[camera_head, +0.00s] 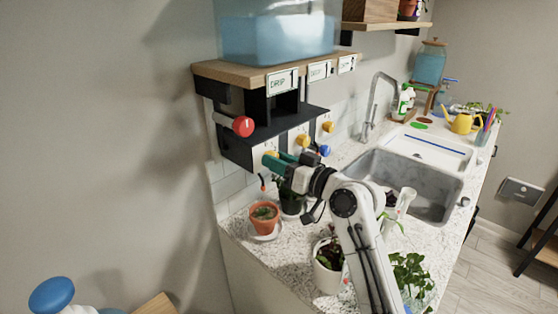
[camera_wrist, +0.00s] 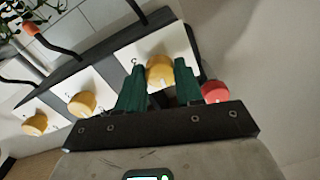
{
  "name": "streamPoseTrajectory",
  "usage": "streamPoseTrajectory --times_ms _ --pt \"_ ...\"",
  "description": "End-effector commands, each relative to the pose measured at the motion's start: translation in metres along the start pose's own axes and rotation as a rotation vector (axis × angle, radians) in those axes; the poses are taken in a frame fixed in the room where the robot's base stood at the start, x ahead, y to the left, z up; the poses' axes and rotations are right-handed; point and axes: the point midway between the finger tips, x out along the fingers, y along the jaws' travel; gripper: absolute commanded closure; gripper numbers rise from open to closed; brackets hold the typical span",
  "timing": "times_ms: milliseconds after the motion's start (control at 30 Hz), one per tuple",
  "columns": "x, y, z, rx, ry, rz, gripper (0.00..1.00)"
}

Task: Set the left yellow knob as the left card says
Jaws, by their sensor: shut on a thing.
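The left yellow knob (camera_head: 271,153) is on a white plate on the dark panel below the wooden shelf, mostly hidden by my gripper (camera_head: 277,162). In the wrist view, the knob (camera_wrist: 160,70) sits between the two green fingers of my gripper (camera_wrist: 159,80), which are shut on it. Its pointer direction cannot be told. The left card (camera_head: 283,82) on the shelf edge shows the word DROP and a mark too small to read surely.
A red knob (camera_head: 243,126) is close by on the left. The middle yellow knob (camera_head: 302,140), right yellow knob (camera_head: 328,127) and blue knob (camera_head: 324,150) are to the right. A blue-filled tank (camera_head: 277,38) stands above. A terracotta pot (camera_head: 264,216) and other plants stand below.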

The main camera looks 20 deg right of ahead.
Motion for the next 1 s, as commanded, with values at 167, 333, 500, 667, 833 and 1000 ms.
streamPoseTrajectory --times_ms 167,333,500,667,833,1000 --pt "0.0002 -0.001 -0.0009 0.129 0.003 -0.002 0.95" --pt "0.0001 -0.0007 -0.0017 0.267 0.008 -0.001 0.95" --pt "0.0 -0.0005 -0.0013 0.394 0.012 -0.002 0.95" --pt "0.0 -0.0004 -0.0004 0.49 0.014 -0.002 0.95" --pt "-0.0002 0.0002 0.0 0.556 0.017 -0.002 0.95" --pt "-0.0004 0.0007 0.0003 0.59 0.019 -0.001 0.95"
